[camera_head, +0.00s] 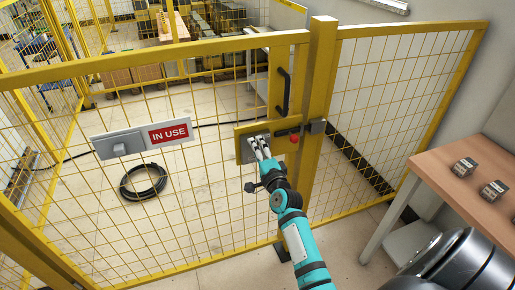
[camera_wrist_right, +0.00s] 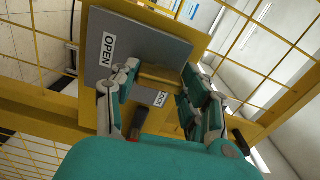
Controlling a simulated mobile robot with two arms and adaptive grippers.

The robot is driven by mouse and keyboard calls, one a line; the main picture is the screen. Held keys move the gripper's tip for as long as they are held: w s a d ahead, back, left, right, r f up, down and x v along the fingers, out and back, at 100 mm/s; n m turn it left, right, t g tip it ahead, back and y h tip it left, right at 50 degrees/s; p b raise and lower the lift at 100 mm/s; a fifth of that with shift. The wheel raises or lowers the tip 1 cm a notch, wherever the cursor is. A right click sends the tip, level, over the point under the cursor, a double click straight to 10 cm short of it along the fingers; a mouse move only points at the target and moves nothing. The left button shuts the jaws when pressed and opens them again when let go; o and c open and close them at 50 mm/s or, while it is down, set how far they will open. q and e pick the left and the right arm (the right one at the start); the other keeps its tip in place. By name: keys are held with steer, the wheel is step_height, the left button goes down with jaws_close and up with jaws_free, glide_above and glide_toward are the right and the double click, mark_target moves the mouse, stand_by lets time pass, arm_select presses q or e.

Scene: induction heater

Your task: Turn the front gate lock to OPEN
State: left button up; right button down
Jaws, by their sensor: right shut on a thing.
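The front gate lock is a grey plate (camera_head: 242,151) on the yellow gate, left of the post. In the right wrist view the plate (camera_wrist_right: 150,42) carries an OPEN label (camera_wrist_right: 109,48) at its left. A second label (camera_wrist_right: 160,98), partly covered, shows between my fingers. My right gripper (camera_head: 258,146) is at the plate. In the wrist view my right gripper (camera_wrist_right: 160,88) has its fingers on either side of the lock's yellowish knob (camera_wrist_right: 158,76), shut on it. The fingers hide part of the knob, and where it points is unclear. My left gripper is not in view.
A black handle (camera_head: 283,92) is above the lock, and a red button (camera_head: 294,139) is right of it. An IN USE sign (camera_head: 170,132) hangs on the mesh at left. A wooden table (camera_head: 450,195) with small blocks stands at right. A coiled black cable (camera_head: 143,195) lies behind the gate.

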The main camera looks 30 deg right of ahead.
steer(key=shift+m, duration=0.6)
steer(key=c, duration=0.6)
jaws_free()
steer(key=shift+c, duration=0.2)
steer(key=v, duration=1.2)
